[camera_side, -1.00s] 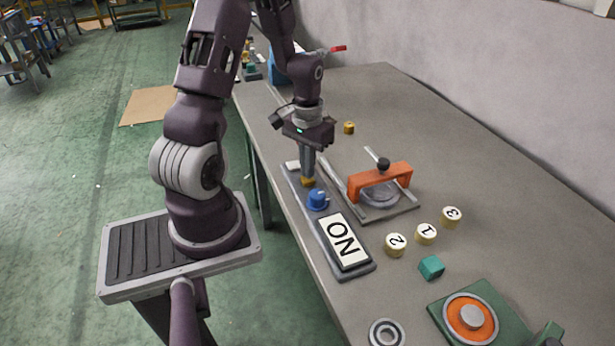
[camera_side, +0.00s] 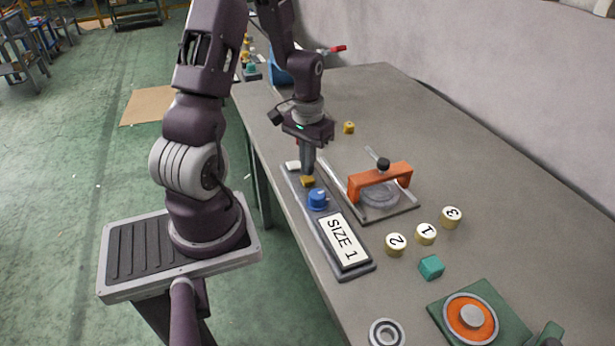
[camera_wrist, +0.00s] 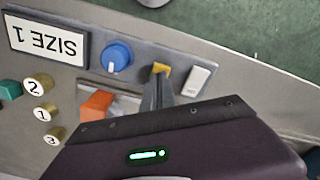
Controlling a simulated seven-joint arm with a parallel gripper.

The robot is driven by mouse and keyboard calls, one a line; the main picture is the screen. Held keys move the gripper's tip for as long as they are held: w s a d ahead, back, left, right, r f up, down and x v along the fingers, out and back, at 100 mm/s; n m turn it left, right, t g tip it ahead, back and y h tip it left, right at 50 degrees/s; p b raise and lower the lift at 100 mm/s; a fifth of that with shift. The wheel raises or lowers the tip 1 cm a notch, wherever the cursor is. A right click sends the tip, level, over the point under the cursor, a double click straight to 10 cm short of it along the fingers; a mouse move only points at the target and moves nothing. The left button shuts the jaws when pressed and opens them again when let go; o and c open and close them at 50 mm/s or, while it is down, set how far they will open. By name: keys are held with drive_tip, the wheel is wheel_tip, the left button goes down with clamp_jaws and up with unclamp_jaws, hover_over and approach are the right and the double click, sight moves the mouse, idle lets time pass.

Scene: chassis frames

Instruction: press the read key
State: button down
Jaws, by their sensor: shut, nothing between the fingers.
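A grey panel (camera_side: 332,272) lies along the near table edge. It carries a display reading "SIZE 1" (camera_side: 342,240), a blue knob (camera_side: 318,197), a yellow key (camera_side: 307,182) and a white key (camera_side: 292,165). No label shows which key is the read key. My gripper (camera_side: 307,173) is shut and empty, pointing down at the yellow key with its tips at or just above it. In the wrist view, the yellow key (camera_wrist: 161,68) shows just past my fingertips (camera_wrist: 156,80), and the white key (camera_wrist: 197,80) is beside them.
An orange bridge fixture (camera_side: 380,178) with a clear disc stands right of the panel. Numbered cream cylinders (camera_side: 426,233), a teal cube (camera_side: 431,267), a metal ring (camera_side: 387,333) and a green fixture (camera_side: 445,303) with an orange disc lie nearer. The far right of the table is clear.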

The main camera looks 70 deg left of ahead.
idle(0.4)
drive_tip(key=shift+r, duration=2.55)
drive_tip(key=s+d+r+m+t+y, duration=0.1)
drive_tip(key=s+d+r+m+t, duration=0.2)
drive_tip(key=d+r, duration=1.1)
drive_tip(key=s+d+r+m+t+h, duration=0.1)
drive_tip(key=s+d+r+m+t, duration=0.1)
drive_tip(key=s+d, duration=0.4)
drive_tip(key=shift+s+d+r+m+t, duration=0.35)
drive_tip(key=shift+r+m, duration=0.15)
drive_tip(key=shift+r, duration=0.15)
